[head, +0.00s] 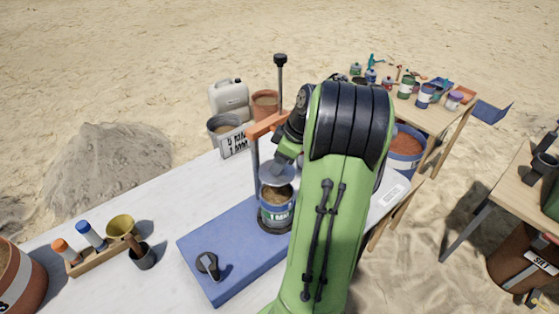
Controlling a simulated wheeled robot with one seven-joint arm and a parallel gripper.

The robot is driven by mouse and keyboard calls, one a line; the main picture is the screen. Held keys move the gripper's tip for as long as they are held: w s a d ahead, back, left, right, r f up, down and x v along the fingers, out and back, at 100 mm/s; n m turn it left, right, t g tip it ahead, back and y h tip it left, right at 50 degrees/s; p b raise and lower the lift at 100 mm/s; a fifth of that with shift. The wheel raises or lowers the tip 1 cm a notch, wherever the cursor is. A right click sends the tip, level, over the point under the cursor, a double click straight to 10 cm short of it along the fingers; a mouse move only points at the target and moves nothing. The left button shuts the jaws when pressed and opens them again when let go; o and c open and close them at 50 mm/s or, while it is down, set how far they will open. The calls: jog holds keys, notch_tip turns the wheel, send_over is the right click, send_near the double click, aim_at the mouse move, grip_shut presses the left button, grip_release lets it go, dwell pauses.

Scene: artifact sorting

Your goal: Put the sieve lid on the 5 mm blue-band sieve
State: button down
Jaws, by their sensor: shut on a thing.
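The sieve lid (277,173) is a round, grey, shiny disc. My gripper (284,158), partly hidden by my green arm, is shut on it from above. The lid is over a cylindrical sieve (275,214) with a blue band and a white label that is too small to read surely. Brown material shows at the sieve's open top below the lid, so the two look apart, with a small gap. The sieve stands upright on a dark round base on the blue board (225,245). My arm hides the sieve's right edge.
An upright post with an orange bracket (268,125) stands close behind the sieve. A dark knob (207,264) is at the board's front left. A wooden rack (92,258) and a dark cup (142,253) stand at left. The white tabletop (130,205) has free room.

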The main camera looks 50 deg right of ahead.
aim_at(283, 173)
jog(key=shift+f+b, duration=2.3)
jog(key=shift+f, duration=0.55)
jog(key=shift+f, duration=0.1)
jog(key=shift+f+b, duration=0.3)
jog(key=shift+f+b, duration=0.45)
jog(key=shift+f, duration=0.1)
jog(key=c, duration=0.8)
grip_release()
jog(key=p+v, duration=0.7)
jog(key=v, duration=0.9)
jog(key=shift+f, duration=0.1)
